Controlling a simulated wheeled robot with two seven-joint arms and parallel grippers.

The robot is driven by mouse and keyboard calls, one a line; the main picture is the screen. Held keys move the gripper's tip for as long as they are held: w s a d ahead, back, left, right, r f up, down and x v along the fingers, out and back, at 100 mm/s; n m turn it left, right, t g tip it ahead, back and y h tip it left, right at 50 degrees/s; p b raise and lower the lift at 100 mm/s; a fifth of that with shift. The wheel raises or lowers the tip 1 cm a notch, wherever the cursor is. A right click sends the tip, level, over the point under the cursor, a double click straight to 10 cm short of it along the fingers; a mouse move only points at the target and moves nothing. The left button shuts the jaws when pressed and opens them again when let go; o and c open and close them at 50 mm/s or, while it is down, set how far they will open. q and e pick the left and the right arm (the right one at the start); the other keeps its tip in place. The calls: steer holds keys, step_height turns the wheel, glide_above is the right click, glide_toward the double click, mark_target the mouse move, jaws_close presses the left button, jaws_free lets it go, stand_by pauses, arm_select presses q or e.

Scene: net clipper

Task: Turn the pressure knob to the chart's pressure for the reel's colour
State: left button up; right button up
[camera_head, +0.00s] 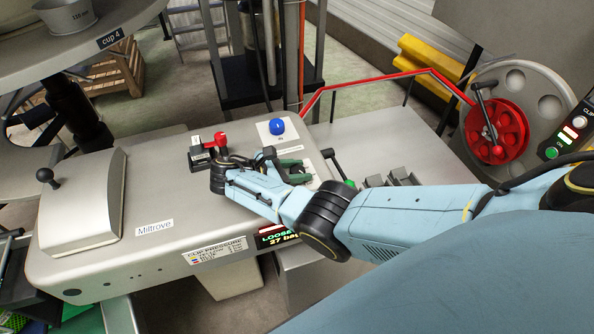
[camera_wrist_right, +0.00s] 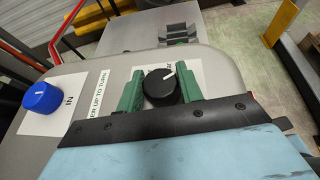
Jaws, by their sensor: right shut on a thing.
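My right gripper (camera_head: 290,172) reaches over the machine's top. In the right wrist view its green fingers (camera_wrist_right: 160,76) are shut on the black pressure knob (camera_wrist_right: 161,89), one on each side. The knob's white pointer line slants up to the right; in the head view the arm hides the knob. The clip pressure chart (camera_head: 216,252) is on the machine's front; its rows are too small to read surely. The display (camera_head: 278,237) beside it seems to read "LOOSE" and "27 bar", partly covered by my arm. The reel (camera_head: 496,133) is red. My left gripper is out of view.
A blue knob (camera_head: 277,126) on a white label stands near the gripper, also in the right wrist view (camera_wrist_right: 41,97). A red-handled lever (camera_head: 221,140) is to the left. A control box (camera_head: 568,132) with lit buttons is at far right.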

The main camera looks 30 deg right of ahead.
steer(key=o, duration=1)
steer(key=shift+s+d, duration=0.1)
steer(key=b+v, duration=0.2)
steer(key=v, duration=1.1)
steer(key=shift+a, duration=0.25)
